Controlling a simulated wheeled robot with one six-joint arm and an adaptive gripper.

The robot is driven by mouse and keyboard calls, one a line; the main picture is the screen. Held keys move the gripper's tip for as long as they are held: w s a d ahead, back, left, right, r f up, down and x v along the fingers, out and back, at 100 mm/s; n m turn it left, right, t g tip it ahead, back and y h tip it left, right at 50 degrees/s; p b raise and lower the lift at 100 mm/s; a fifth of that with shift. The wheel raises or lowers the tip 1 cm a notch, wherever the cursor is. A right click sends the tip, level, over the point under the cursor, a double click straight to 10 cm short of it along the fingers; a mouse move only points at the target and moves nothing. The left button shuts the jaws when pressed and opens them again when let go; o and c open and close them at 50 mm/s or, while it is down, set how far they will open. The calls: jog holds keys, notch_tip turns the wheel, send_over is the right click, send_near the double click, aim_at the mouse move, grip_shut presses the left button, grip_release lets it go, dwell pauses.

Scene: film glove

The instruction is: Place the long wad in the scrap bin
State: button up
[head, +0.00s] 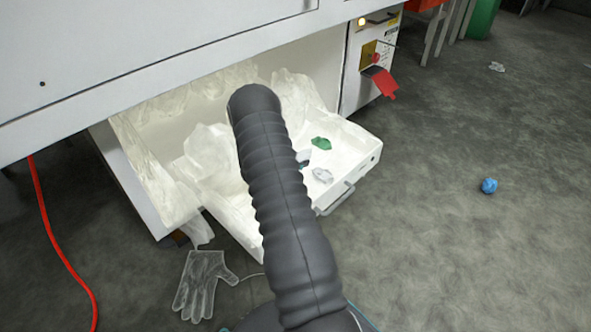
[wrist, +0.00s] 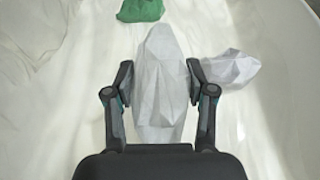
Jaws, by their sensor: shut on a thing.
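The long wad (wrist: 160,85) is pale grey-white, faceted and elongated. In the wrist view it lies lengthwise between the two fingers of my gripper (wrist: 160,88), which is shut on it. The white drawer floor shows close around it. In the head view my dark ribbed arm reaches over the open drawer (head: 365,152) and hides the gripper. I cannot make out which container is the scrap bin; a green container (head: 484,18) shows partly at the top right.
A shorter pale wad (wrist: 229,69) lies close right of the gripper, and a green wad (wrist: 140,9) lies ahead, also in the head view (head: 321,143). Crumpled clear film (head: 208,150) fills the drawer's left. A blue wad (head: 489,185) and a clear glove (head: 200,285) lie on the floor.

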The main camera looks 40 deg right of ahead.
jog(key=shift+w+a+f, duration=0.25)
jog(key=shift+w+f, duration=0.1)
jog(key=shift+w, duration=0.15)
jog(key=shift+f+b, duration=0.4)
jog(key=shift+f, duration=1.55)
jog(key=shift+f, duration=0.2)
jog(key=o, duration=1.2)
jog(key=shift+c, duration=0.2)
